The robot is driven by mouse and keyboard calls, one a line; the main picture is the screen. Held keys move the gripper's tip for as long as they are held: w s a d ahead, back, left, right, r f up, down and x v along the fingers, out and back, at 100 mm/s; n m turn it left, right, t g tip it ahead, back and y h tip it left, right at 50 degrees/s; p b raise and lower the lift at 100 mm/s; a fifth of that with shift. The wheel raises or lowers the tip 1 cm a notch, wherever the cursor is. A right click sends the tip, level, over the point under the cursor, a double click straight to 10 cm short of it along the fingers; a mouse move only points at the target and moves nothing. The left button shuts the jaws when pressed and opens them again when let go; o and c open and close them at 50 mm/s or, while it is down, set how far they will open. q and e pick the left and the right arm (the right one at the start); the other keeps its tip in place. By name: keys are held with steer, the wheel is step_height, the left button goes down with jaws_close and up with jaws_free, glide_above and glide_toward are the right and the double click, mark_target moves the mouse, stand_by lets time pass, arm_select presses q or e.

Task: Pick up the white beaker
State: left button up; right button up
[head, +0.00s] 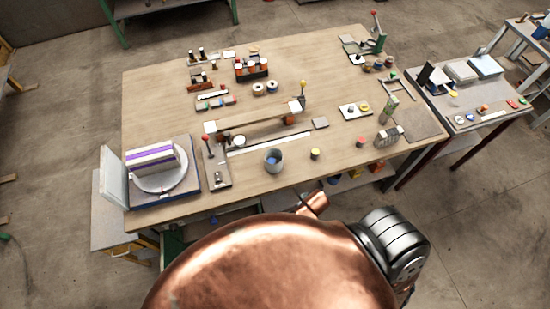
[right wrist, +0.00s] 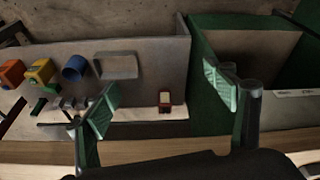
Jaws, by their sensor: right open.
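A whitish-grey beaker-like cup (head: 274,161) stands upright near the front edge of the wooden workbench (head: 340,184) in the head view. Something blue shows inside it. I cannot be sure that it is the white beaker. My right gripper (right wrist: 162,98) is open in the right wrist view, its two green-padded fingers wide apart with nothing held between them. The cup cannot be made out in that view. My left gripper is not in view.
A turntable device (head: 162,175) stands left of the cup, and a raised wooden bar (head: 255,117) lies behind it. A small yellow-topped pot (head: 315,154) is close on its right. The right wrist view shows a grey bin (right wrist: 150,55), a green bin (right wrist: 255,45) and a blue cylinder (right wrist: 75,68).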

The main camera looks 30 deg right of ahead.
mark_target(274, 160)
steer(key=w+a+r+m+p, duration=0.1)
steer(key=w+a+r, duration=0.1)
steer(key=w+r, duration=0.2)
steer(key=w+a+r+m+p, duration=0.1)
steer(key=w+a+r, duration=0.1)
steer(key=w+r, duration=0.3)
steer(key=w+a+r+m+t+p, duration=0.1)
steer(key=w+a+r, duration=0.2)
steer(key=w+r, duration=0.1)
steer(key=shift+w+r+h+p, duration=0.15)
steer(key=shift+r+h+p, duration=0.15)
steer(key=shift+h, duration=0.1)
steer(key=w+d+r+m+t+h+p, duration=0.1)
steer(key=w+d+r+m+h+p, duration=0.1)
steer(key=w+d+r+m+h, duration=0.3)
steer(key=w+f, duration=0.1)
steer(key=w+f+y, duration=0.1)
steer(key=f, duration=0.1)
steer(key=w+d+f+y+p, duration=0.1)
steer(key=f, duration=0.1)
steer(key=shift+w+f+n, duration=0.2)
steer(key=shift+f+n, duration=0.05)
steer(key=shift+n, duration=0.15)
steer(key=shift+c, duration=0.4)
steer(key=shift+r, duration=0.1)
steer(key=c, duration=1.4)
